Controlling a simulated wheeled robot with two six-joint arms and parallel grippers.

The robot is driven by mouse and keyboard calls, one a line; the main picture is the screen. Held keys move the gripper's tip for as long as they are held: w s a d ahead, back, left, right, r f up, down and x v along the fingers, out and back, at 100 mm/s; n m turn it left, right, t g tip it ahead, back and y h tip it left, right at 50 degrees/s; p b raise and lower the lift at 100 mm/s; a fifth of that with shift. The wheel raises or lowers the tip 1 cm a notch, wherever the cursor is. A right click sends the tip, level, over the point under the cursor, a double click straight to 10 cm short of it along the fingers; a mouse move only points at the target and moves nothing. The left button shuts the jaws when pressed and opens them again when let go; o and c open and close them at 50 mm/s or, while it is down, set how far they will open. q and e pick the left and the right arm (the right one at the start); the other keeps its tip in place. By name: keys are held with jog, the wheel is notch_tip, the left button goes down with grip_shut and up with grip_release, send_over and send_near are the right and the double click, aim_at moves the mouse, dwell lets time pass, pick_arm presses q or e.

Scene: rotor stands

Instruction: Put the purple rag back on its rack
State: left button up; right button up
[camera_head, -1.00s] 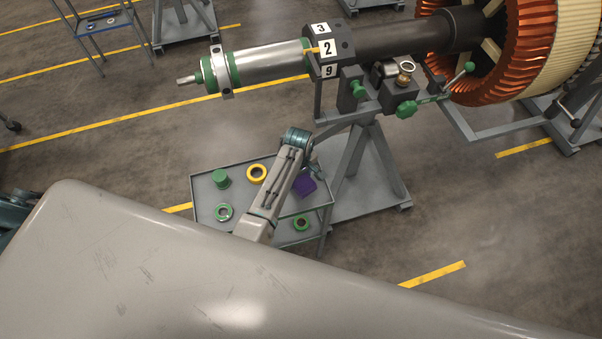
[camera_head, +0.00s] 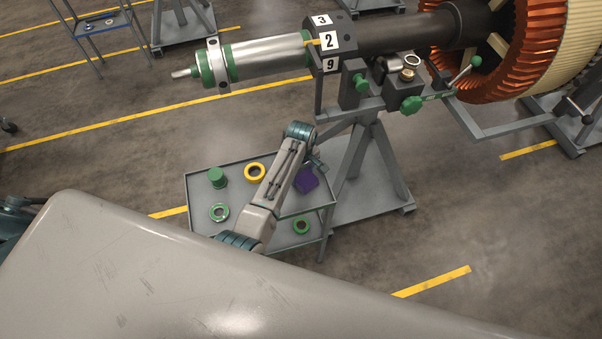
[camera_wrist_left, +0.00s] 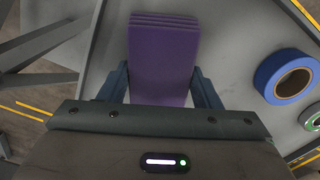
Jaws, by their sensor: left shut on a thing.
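The purple rag (camera_head: 307,181) is a folded, layered pad at the right end of a grey tray cart (camera_head: 190,190) in the head view. In the left wrist view the rag (camera_wrist_left: 163,60) lies between the two blue-grey fingers of my left gripper (camera_wrist_left: 160,84), which is shut on it. In the head view my left gripper (camera_head: 314,165) is small and partly hidden by its arm at the rag. I cannot tell whether the rag touches the tray. I cannot make out its rack. My right gripper is not in view.
A blue roll (camera_wrist_left: 287,77) shows in the wrist view. A grey stand (camera_head: 362,165) bearing a rotor shaft (camera_head: 270,58) rises close behind the cart. Open floor lies right.

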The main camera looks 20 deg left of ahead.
pick_arm(q)
jog(key=shift+f, duration=0.1)
jog(key=o, duration=0.9)
jog(key=shift+o, duration=0.2)
notch_tip(320, 180, up, 12)
jog(key=b, duration=0.2)
